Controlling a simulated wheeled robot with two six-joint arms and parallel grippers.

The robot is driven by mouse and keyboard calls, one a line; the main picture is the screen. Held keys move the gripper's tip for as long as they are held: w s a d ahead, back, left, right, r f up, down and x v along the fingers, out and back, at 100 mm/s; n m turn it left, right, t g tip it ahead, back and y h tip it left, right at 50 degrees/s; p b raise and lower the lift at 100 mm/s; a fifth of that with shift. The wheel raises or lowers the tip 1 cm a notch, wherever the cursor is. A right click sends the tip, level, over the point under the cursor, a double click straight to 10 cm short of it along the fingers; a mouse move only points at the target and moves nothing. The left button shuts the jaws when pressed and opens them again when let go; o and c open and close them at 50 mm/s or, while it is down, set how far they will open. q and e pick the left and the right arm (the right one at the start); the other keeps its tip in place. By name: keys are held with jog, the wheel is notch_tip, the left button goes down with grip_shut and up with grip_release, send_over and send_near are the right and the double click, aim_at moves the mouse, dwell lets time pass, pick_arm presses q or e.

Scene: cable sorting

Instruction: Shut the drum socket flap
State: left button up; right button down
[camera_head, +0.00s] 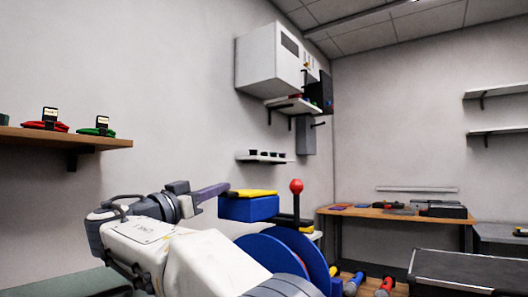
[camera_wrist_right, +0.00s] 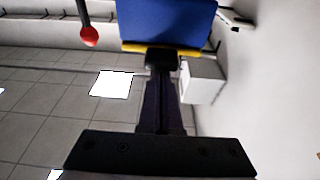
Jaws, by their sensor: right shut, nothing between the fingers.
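The blue drum (camera_head: 272,257) stands at the lower middle of the head view. A blue socket box (camera_head: 249,209) sits above it, with a yellow flap (camera_head: 254,193) lying about flat along its top. In the right wrist view the box (camera_wrist_right: 168,20) is at the top, with the flap's yellow edge (camera_wrist_right: 135,46) along it. My right gripper (camera_head: 226,187) is shut and empty, its tips at the flap's left end. The tips also show against the yellow edge in the wrist view (camera_wrist_right: 161,60); I cannot tell whether they touch it. My left gripper is not in view.
A red-knobbed lever (camera_head: 296,187) stands upright just right of the box. A wall shelf (camera_head: 60,138) with cable coils is at left. A white cabinet (camera_head: 268,60) hangs on the back wall. A wooden bench (camera_head: 340,212) and a dark case (camera_head: 465,270) stand to the right.

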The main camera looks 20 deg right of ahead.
jog(key=shift+f+b, duration=0.3)
jog(key=shift+b, duration=0.05)
dwell(0.3)
